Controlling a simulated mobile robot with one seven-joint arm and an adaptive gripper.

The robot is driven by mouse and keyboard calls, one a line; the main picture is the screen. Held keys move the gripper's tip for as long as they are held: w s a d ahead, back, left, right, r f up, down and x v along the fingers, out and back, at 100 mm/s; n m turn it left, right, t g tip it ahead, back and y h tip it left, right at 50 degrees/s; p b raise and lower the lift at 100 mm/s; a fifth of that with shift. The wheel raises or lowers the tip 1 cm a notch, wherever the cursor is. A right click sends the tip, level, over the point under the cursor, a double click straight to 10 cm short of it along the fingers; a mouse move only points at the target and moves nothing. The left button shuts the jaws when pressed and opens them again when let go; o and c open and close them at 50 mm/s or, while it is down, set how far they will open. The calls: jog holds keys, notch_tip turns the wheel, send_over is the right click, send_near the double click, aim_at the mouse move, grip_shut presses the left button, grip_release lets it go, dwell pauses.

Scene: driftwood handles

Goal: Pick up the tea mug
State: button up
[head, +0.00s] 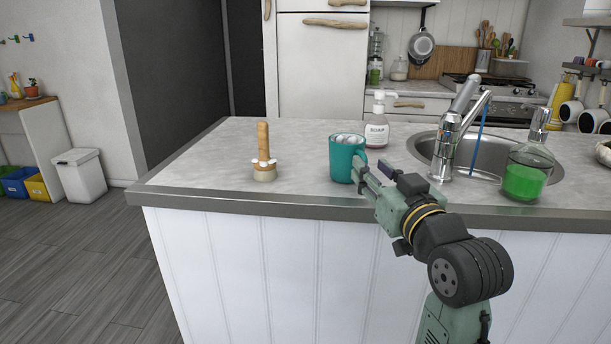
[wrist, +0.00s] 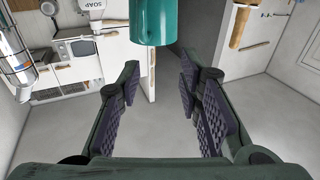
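The teal tea mug (head: 345,160) stands upright on the grey counter (head: 225,155), near its front edge. Something pale shows inside its rim. My gripper (head: 370,170) is just to the right of the mug in the head view, its fingers pointing toward it and overlapping its right edge. In the wrist view the mug (wrist: 153,22) is at the top centre, just beyond the fingertips, with its upper part cut off. My gripper (wrist: 159,75) is open there, with nothing between the padded fingers. Whether a finger touches the mug I cannot tell.
A wooden-handled tool (head: 264,150) stands left of the mug. A soap bottle (head: 377,125) stands behind it. The faucet (head: 446,140), sink and a bottle of green liquid (head: 525,175) are to the right. The counter's left part is mostly clear.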

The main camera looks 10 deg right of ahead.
aim_at(365, 159)
jog(key=w+d, duration=0.1)
jog(key=w+f+p, duration=0.1)
jog(key=shift+w+d+f+m+g+h, duration=0.3)
jog(key=shift+d, duration=0.1)
jog(key=shift+w+a+f+p, duration=0.15)
jog(key=shift+w+p, duration=0.35)
jog(key=shift+w, duration=1)
jog(key=shift+w+a+p, duration=0.2)
jog(key=shift+w+p, duration=0.3)
jog(key=shift+w, duration=0.95)
jog(key=shift+c, duration=0.5)
grip_shut()
